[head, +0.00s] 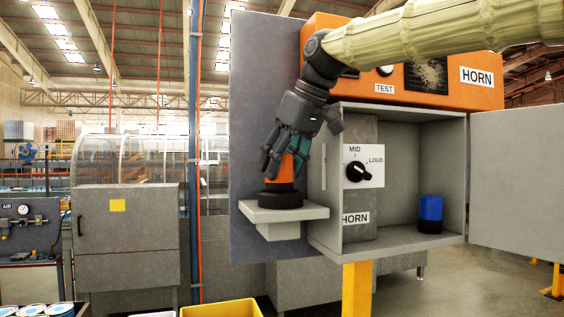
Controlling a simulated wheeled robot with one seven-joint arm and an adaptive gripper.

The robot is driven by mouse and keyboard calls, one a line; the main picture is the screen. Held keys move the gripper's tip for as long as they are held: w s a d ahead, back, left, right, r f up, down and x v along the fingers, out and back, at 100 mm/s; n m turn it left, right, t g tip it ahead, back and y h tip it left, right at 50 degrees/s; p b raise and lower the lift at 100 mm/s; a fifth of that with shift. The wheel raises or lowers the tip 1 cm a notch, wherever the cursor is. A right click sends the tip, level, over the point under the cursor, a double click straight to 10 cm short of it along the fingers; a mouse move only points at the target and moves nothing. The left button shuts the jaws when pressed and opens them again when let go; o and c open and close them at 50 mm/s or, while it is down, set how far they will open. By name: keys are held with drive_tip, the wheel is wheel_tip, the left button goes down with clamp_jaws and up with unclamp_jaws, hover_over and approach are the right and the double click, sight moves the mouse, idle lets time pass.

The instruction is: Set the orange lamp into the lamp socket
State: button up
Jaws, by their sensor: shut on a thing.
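The orange lamp (281,173) is upright between the fingers of my gripper (285,163), which is shut on it from above. The fingers hide its upper part. Its lower end meets the round black lamp socket (281,197) on a small grey bracket shelf (284,213). I cannot tell whether the lamp is seated in the socket or only standing at its top.
An open grey cabinet to the right holds a blue and black cylinder (430,213) and a black dial (358,172). Its door (516,178) stands open. An orange housing (440,85) sits above. A yellow bin (221,308) is below.

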drive_tip(key=o, duration=1.2)
drive_tip(key=shift+c, duration=0.2)
drive_tip(key=shift+r, duration=0.1)
drive_tip(key=v, duration=1.1)
drive_tip(key=shift+d+r, duration=0.25)
drive_tip(key=shift+d, duration=0.05)
drive_tip(key=shift+s, duration=0.1)
